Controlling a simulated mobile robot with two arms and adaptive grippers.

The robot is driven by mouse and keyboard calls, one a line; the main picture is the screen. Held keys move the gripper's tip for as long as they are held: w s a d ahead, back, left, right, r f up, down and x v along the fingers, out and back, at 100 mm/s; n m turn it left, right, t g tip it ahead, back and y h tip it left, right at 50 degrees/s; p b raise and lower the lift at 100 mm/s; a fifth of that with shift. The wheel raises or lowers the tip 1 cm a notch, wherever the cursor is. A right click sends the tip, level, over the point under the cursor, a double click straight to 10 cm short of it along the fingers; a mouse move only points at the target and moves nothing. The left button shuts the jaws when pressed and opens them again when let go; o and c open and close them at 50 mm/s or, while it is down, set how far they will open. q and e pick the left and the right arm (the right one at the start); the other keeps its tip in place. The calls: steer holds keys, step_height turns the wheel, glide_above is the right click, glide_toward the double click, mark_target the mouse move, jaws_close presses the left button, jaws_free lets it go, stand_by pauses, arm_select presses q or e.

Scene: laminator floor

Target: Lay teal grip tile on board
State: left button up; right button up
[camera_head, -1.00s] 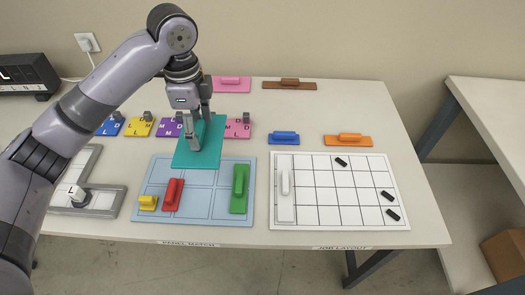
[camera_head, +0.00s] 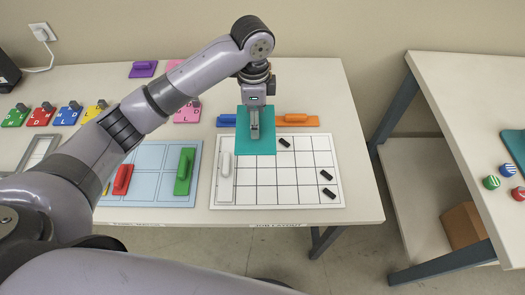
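The teal grip tile (camera_head: 262,149) hangs flat from my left gripper (camera_head: 254,132), whose fingers are shut on its grip. The tile overlaps the upper left part of the white gridded board (camera_head: 297,193) in the picture and sticks out past its back edge. It seems to be held above the board; the exact gap is hard to tell. The board bears a white grip tile (camera_head: 226,178) along its left side and several small black pieces (camera_head: 327,175). My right gripper is not in view.
The blue board (camera_head: 148,158) at left holds a red tile (camera_head: 122,180) and a green tile (camera_head: 183,171). A blue tile (camera_head: 227,120) and an orange tile (camera_head: 298,120) lie behind the white board. A second table (camera_head: 465,100) stands at right beyond a gap.

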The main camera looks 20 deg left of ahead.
arm_select(q)
step_height(320, 180, down, 11)
steer(key=shift+f+p, duration=0.1)
steer(key=shift+p, duration=0.5)
steer(key=shift+f, duration=1.9)
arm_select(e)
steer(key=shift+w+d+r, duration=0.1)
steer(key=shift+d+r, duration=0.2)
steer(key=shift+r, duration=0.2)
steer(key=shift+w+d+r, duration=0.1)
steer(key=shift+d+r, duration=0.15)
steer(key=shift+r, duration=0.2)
arm_select(q)
steer(key=shift+f, duration=0.1)
steer(key=o, duration=1.5)
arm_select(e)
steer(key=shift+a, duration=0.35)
